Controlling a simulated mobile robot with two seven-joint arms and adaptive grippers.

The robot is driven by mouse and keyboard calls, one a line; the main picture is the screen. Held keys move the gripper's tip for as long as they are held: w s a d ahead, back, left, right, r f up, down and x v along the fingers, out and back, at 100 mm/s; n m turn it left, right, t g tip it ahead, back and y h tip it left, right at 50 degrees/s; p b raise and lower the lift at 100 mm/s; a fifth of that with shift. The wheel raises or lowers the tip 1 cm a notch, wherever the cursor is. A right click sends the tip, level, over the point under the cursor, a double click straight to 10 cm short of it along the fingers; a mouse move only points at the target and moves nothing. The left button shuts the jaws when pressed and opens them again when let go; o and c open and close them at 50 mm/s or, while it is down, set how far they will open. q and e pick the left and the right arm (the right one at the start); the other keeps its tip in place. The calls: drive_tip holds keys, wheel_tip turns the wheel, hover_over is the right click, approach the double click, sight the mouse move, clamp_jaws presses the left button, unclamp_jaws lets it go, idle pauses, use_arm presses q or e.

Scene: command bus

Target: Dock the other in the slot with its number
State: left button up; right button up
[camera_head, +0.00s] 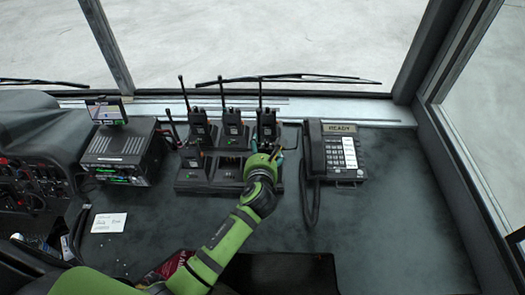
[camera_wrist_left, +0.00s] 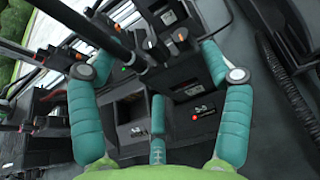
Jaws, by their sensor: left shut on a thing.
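A black charging dock (camera_head: 226,183) holds radios in two rows. Two upright radios, the left one (camera_head: 200,129) and the middle one (camera_head: 233,127), stand in the back row. Another radio (camera_head: 193,160) stands at the front left. In the wrist view, a thick antenna (camera_wrist_left: 75,22) passes the fingers near the camera, and an empty dock recess (camera_wrist_left: 130,108) shows below. My right gripper is not in view.
A desk phone (camera_head: 338,152) with a coiled cord stands close right of the dock. A radio console (camera_head: 118,150) with a small screen stands left. A white card (camera_head: 108,223) lies on the dashboard. The dashboard right of the phone is clear.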

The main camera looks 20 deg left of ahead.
use_arm(q)
drive_tip(key=o, duration=1.6)
drive_tip(key=shift+o, duration=0.2)
drive_tip(key=shift+f, duration=0.1)
drive_tip(key=shift+f, duration=0.1)
drive_tip(key=v, duration=1.2)
